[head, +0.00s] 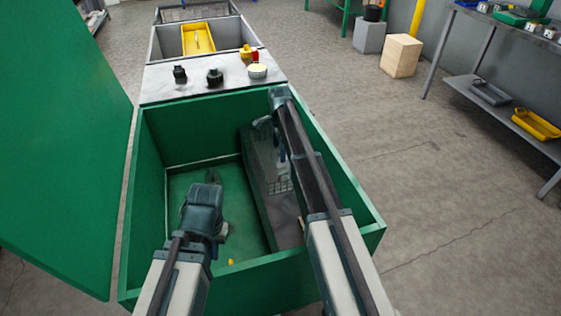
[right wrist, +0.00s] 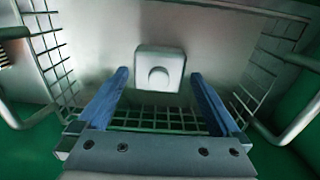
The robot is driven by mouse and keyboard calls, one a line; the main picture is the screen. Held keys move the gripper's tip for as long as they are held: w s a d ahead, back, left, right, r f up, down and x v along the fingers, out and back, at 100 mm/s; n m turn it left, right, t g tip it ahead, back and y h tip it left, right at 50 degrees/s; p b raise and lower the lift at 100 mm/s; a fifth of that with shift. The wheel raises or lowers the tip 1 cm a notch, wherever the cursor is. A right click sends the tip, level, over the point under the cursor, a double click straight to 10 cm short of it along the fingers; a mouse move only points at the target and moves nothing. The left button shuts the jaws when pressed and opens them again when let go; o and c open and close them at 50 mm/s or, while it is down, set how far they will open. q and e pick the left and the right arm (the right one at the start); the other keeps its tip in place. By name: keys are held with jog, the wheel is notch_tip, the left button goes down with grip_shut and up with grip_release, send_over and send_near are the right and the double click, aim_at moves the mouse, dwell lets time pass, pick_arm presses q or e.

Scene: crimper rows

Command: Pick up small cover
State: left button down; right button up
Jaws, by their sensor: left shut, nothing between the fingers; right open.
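In the right wrist view, a small pale square piece with a round knob, which looks like the small cover (right wrist: 159,69), sits on a grey metal surface. My right gripper (right wrist: 160,76) is open, with its two blue fingers on either side of the cover's near edge and a gap at each side. In the head view, my right gripper (head: 272,138) hangs over the grey metal case (head: 262,185) in the green bin, and I cannot make out the cover there. My left gripper (head: 219,228) is shut and empty, low inside the bin's left part.
The green bin (head: 374,229) has high walls around both grippers. Wire mesh and bent metal handles flank the cover in the right wrist view. A grey panel (head: 160,88) with several knobs lies beyond the bin. A yellow tray (head: 199,38) is further back.

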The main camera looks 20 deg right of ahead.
aim_at(279, 151)
notch_tip(279, 151, down, 4)
jog(key=b, duration=0.3)
jog(key=shift+f, duration=0.15)
grip_shut()
jog(key=shift+r, duration=0.2)
notch_tip(279, 151, up, 10)
jog(key=p, duration=1)
jog(key=shift+s, duration=0.1)
